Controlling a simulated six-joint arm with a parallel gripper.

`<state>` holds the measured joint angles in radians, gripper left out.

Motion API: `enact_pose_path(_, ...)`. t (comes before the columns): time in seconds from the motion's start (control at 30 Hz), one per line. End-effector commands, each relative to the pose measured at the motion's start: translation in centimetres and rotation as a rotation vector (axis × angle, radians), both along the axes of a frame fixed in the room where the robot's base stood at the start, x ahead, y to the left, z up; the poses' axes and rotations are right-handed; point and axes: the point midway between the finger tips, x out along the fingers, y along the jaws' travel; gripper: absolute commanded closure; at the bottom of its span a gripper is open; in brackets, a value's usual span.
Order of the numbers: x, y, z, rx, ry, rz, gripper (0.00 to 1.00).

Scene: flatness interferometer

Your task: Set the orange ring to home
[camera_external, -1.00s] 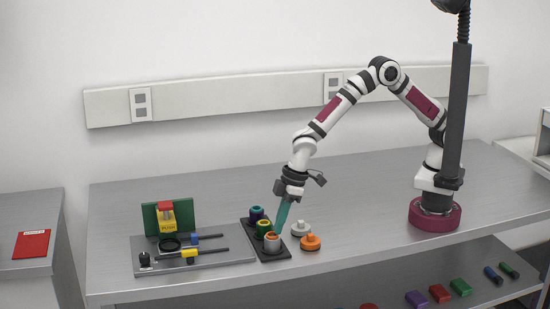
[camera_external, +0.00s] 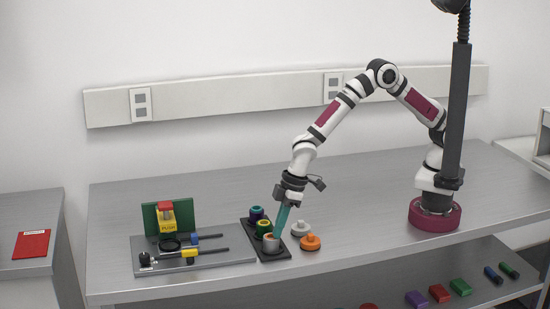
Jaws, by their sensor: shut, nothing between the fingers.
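A dark rack (camera_external: 273,257) on the table holds a row of cylindrical pieces. The front one is a light grey cylinder (camera_external: 272,246) with some orange at its top. Behind it are a green piece with a yellow top (camera_external: 264,227) and a purple piece with a teal top (camera_external: 256,213). My gripper (camera_external: 278,232), with teal fingers, points down at the top of the grey cylinder, at its right side. It is shut and empty; I cannot tell whether it touches the cylinder. The fingers partly hide the cylinder's top. An orange knob-like piece (camera_external: 310,242) stands on the table, right of the rack.
A white knob-like piece (camera_external: 300,228) stands close to the right of my gripper. A grey base plate (camera_external: 215,260) with a green upright panel (camera_external: 184,216), a yellow block and rods lies left of the rack. The table's right part before my base is clear.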

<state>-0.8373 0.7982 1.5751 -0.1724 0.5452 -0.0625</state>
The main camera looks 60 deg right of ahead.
Motion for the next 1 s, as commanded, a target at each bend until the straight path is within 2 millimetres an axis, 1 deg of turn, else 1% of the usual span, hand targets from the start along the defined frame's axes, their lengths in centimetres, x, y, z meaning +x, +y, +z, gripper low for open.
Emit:
enact_pose_path(0.07, -0.2, -0.2, 1.0, -0.005, 0.006, -0.003, 1.00)
enact_pose_path(0.17, 0.1, 0.1, 3.7, 0.006, -0.003, -0.004, 1.00)
enact_pose_path(0.4, -1.0, -1.0, 9.5, 0.010, -0.006, -0.004, 1.00)
enact_pose_path(0.53, -1.5, -1.5, 11.8, 0.010, -0.005, -0.005, 1.00)
enact_pose_path(0.6, -1.7, -1.7, 12.6, 0.009, -0.005, -0.005, 1.00)
enact_pose_path(0.7, -1.8, -1.8, 13.4, 0.009, -0.005, -0.004, 1.00)
enact_pose_path(1.0, -1.9, -1.9, 13.6, 0.008, -0.005, -0.004, 1.00)
